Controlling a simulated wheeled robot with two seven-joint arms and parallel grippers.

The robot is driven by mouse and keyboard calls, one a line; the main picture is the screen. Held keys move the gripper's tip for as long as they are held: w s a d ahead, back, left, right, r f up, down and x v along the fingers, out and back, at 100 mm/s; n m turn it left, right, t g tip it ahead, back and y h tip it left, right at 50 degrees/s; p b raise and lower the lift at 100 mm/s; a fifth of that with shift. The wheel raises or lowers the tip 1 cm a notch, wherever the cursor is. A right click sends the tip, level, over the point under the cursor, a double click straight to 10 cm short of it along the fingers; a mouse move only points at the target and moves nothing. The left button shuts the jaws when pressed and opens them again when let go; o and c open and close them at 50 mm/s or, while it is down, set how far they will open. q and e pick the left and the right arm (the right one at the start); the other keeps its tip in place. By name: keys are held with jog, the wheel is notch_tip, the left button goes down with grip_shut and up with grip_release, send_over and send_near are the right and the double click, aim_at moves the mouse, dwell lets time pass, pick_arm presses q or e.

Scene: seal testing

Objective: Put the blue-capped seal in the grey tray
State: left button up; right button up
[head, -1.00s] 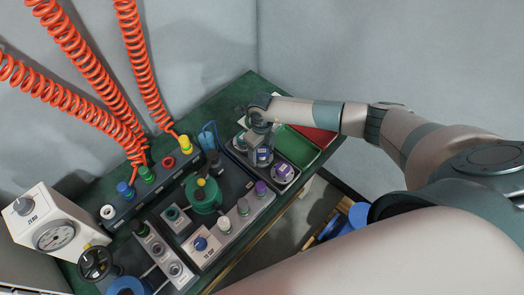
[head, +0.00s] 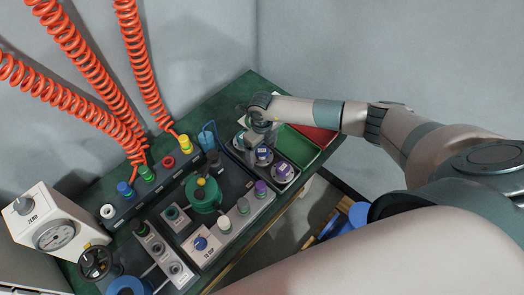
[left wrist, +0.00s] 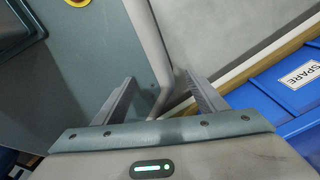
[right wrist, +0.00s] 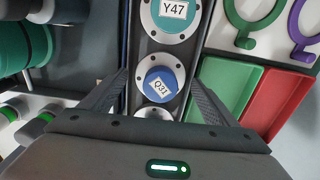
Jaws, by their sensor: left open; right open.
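The blue-capped seal (right wrist: 160,84), labelled Q31, stands in the middle of a dark rack (right wrist: 131,50), in a round metal seat. In the head view its blue cap (head: 264,154) shows beside my right gripper (head: 254,146). In the right wrist view my right gripper (right wrist: 159,78) is open, with one finger on each side of the blue cap and no clear contact. My left gripper (left wrist: 160,80) is open and empty in the left wrist view, away from the seals. I cannot make out a grey tray for certain.
A teal-capped seal (right wrist: 173,10), labelled Y47, and a purple-capped seal (head: 283,170) share the rack. A green tray (head: 297,143) and a red tray (head: 318,136) lie beside it. A blue SPARE bin (left wrist: 295,88) is near my left gripper.

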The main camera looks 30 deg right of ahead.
aim_at(261, 151)
jog(key=shift+r, duration=0.5)
pick_arm(q)
jog(key=w+d+t+b, duration=0.2)
jog(key=w+d+b, duration=0.1)
jog(key=w, duration=0.7)
jog(key=shift+w+d+r+t+h, duration=0.15)
jog(key=shift+d+t+h, duration=0.2)
jog(key=shift+d, duration=0.2)
pick_arm(e)
notch_tip(261, 151, up, 11)
jog(key=shift+a+f, duration=0.1)
